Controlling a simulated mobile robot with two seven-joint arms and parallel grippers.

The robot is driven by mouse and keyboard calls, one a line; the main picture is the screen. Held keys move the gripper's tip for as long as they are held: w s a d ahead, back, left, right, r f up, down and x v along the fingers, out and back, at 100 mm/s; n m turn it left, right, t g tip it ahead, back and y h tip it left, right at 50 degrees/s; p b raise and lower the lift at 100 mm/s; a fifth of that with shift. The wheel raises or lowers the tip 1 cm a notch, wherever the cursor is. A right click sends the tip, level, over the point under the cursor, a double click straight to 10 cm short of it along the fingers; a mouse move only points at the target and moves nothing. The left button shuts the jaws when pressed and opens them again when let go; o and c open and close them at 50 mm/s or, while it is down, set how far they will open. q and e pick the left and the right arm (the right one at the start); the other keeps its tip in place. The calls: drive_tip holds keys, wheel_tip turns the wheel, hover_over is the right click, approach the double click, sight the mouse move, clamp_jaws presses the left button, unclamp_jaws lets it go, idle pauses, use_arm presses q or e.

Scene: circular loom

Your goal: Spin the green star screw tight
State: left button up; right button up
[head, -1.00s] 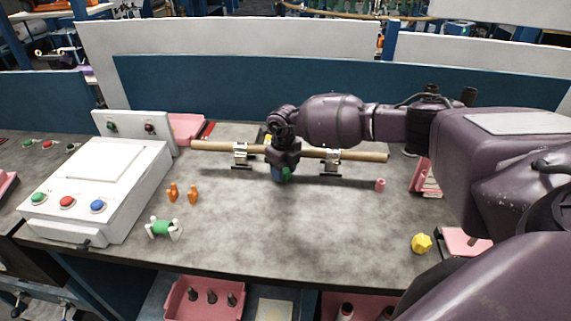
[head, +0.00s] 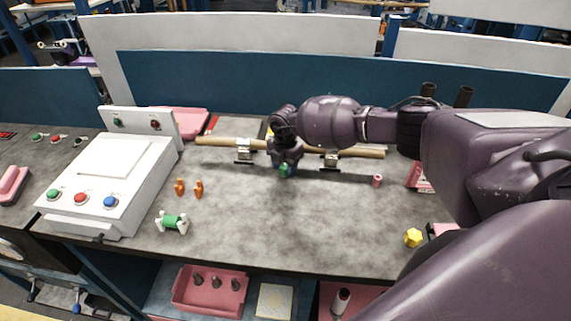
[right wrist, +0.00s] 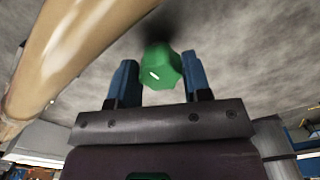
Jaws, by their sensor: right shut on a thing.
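The green star screw (head: 284,171) is at the middle of the bench, in front of the wooden rod (head: 215,141). In the right wrist view the green star-shaped head (right wrist: 160,66) sits between the two blue fingers. My right gripper (right wrist: 160,78) is shut on it; in the head view the gripper (head: 285,162) hides most of the screw. I cannot tell how the screw's lower end is seated. My left gripper is not in view.
Metal clamps (head: 331,161) hold the rod. A white control box (head: 105,185) stands left. Orange pegs (head: 198,189), a green spool-like part (head: 173,222), a pink cylinder (head: 377,180) and a yellow star knob (head: 413,237) lie on the bench. The front middle is clear.

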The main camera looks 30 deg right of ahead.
sight(285, 166)
drive_tip(key=o, duration=0.6)
drive_tip(key=shift+f+m, duration=0.15)
drive_tip(key=shift+m, duration=0.15)
drive_tip(key=o, duration=0.3)
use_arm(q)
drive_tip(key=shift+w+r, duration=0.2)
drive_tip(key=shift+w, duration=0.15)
use_arm(e)
drive_tip(key=shift+r, duration=3.65)
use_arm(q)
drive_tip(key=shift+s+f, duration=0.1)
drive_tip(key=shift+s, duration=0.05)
use_arm(e)
drive_tip(key=shift+f, duration=0.1)
